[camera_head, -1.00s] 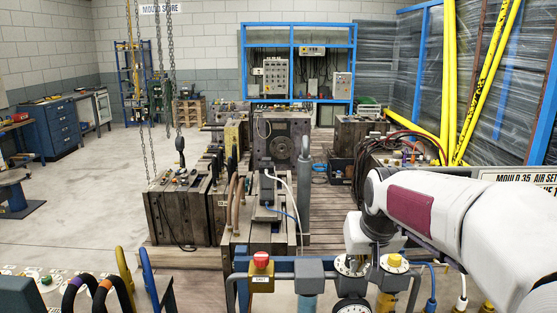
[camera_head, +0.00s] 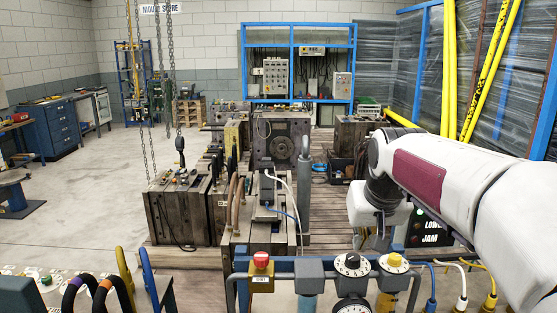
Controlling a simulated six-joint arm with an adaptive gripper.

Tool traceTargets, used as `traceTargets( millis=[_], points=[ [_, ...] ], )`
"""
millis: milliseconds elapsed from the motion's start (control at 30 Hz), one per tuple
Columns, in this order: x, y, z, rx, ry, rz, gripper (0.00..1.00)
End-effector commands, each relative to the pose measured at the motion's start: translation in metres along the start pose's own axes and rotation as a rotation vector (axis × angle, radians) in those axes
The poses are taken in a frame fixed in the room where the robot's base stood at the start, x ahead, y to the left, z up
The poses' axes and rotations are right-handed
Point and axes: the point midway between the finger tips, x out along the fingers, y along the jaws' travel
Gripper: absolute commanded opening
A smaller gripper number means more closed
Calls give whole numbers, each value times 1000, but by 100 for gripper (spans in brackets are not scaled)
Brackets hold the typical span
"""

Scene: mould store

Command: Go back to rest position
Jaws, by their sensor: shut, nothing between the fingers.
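My arm reaches in from the right edge, with its white wrist bent downward right of the middle. My gripper (camera_head: 372,240) shows only in small part below the wrist; it is shut and empty. It is above and behind the control rail (camera_head: 327,268), apart from it. Below it on the rail are a black dial knob (camera_head: 352,264) with a white pointer, now in full view, and a yellow button (camera_head: 394,262). A red button (camera_head: 261,262) on a yellow box is further left.
A pressure gauge (camera_head: 352,307) hangs under the rail. Moulds stand behind it, one dark mould block (camera_head: 281,140) upright. Chains with a hook (camera_head: 180,147) hang at left. The left floor (camera_head: 100,205) is open.

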Motion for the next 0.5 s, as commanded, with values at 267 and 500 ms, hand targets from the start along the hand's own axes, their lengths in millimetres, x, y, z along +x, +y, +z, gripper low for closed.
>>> traceTargets(
  millis=[267,500],
  points=[
    [1,0,0,0,0,0,0],
    [15,0,25,-1,-52,0,0]
  ],
)
